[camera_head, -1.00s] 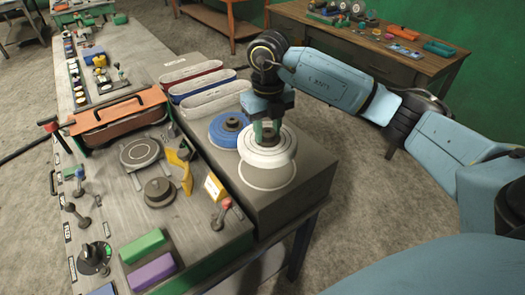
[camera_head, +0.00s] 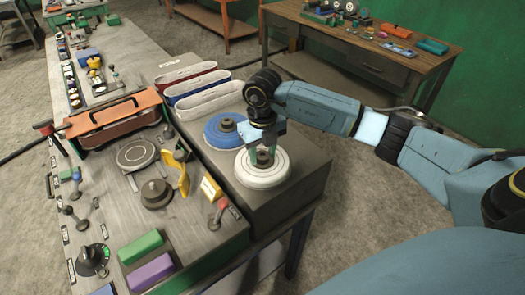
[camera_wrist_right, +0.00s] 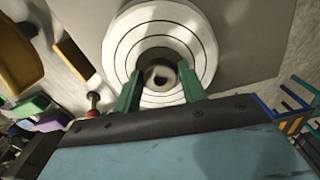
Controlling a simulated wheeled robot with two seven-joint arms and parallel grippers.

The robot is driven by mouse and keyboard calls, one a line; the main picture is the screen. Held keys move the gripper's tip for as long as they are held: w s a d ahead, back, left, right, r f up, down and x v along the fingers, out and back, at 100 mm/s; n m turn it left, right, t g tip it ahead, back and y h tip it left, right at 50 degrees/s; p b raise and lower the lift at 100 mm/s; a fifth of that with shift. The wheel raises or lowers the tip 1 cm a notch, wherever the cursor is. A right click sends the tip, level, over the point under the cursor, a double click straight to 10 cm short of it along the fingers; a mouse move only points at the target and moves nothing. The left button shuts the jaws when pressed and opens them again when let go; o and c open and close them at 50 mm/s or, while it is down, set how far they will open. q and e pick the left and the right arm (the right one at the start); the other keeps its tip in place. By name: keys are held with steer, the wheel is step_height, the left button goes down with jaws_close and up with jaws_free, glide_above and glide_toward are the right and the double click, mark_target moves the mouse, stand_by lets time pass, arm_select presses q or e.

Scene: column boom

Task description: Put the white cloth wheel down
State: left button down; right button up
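The white cloth wheel (camera_head: 246,172) lies flat on top of the dark box at the right of the bench, beside the blue wheel (camera_head: 213,134). In the right wrist view the white wheel (camera_wrist_right: 204,40) shows stitched rings and a dark hub (camera_wrist_right: 160,74). My right gripper (camera_head: 264,153) is above the wheel with its green fingers spread on either side of the hub. In the wrist view the gripper (camera_wrist_right: 160,82) shows gaps between the fingers and the hub. My left gripper is out of view.
Red, blue and white oblong pieces (camera_head: 194,85) lie at the box's far end. A yellow guard (camera_head: 181,172), a red-knobbed lever (camera_head: 220,210) and a small yellow sign (camera_head: 211,188) stand left of the wheel. The box top (camera_head: 305,160) is bare at right.

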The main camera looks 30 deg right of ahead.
mark_target(263, 154)
steer(key=o, duration=0.3)
steer(key=shift+r, duration=0.1)
steer(key=shift+r, duration=0.3)
step_height(263, 154, up, 12)
steer(key=b, duration=0.2)
steer(key=shift+f, duration=0.2)
